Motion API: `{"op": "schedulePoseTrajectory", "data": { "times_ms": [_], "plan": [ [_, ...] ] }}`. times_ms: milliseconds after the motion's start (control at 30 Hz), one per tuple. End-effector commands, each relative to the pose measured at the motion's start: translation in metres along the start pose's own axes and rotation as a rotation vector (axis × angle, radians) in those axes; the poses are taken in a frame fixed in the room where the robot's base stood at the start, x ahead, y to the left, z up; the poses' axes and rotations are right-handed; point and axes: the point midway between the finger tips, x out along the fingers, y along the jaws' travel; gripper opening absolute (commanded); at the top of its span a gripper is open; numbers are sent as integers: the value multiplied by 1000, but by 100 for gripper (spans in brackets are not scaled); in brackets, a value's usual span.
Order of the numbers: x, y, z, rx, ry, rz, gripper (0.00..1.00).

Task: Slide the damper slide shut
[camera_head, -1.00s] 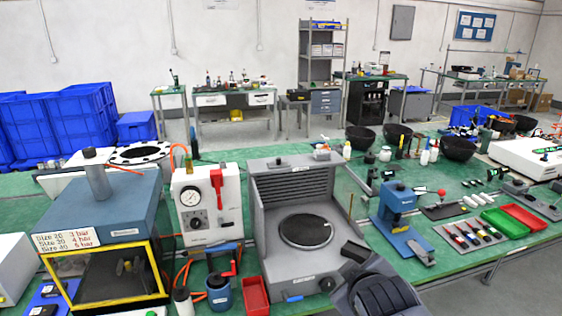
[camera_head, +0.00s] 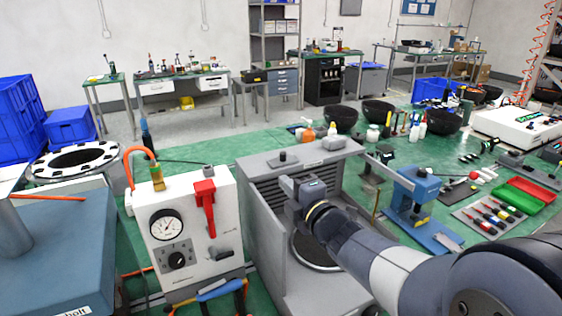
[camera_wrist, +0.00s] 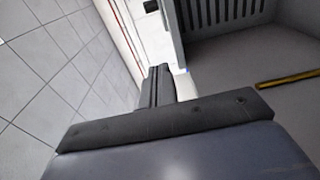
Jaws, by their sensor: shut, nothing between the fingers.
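The grey hood (camera_head: 262,229) has a slotted back wall and a flat top. On its top sits a small flat plate with a dark knob (camera_head: 283,157), which I take to be the damper slide; how far it is open I cannot tell. My gripper (camera_head: 289,184) is just in front of the hood's top edge, below and close to the knob. The jaws are shut and empty; contact cannot be told. In the wrist view the dark fingers (camera_wrist: 158,87) point past the hood's slotted wall (camera_wrist: 207,12); the knob is not visible there.
A white gauge box (camera_head: 187,235) with a red lever stands left of the hood. A blue press (camera_head: 413,195) stands to the right, with bottles and black bowls (camera_head: 341,119) behind. My arm covers part of the hood's round plate (camera_head: 318,254). A brass rod (camera_wrist: 288,81) shows in the wrist view.

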Motion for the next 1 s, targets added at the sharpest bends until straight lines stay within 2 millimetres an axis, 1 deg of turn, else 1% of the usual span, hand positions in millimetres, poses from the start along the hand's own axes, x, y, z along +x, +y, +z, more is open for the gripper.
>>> {"op": "schedulePoseTrajectory", "data": {
  "times_ms": [33, 500, 533, 600, 700, 833, 1000],
  "plan": [
    [8, 0, -1, 4, 2, -3, 0],
    [85, 0, 0, 4, 0, -4, 0],
    [88, 2, 2, 3, -2, -4, 0],
    [89, 3, 17, 4, -7, -5, 0],
    [92, 2, 28, 3, -5, -3, 0],
    [94, 0, 37, 4, -5, -3, 0],
    [94, -1, 40, 3, -2, -2, 0]
  ]
}}
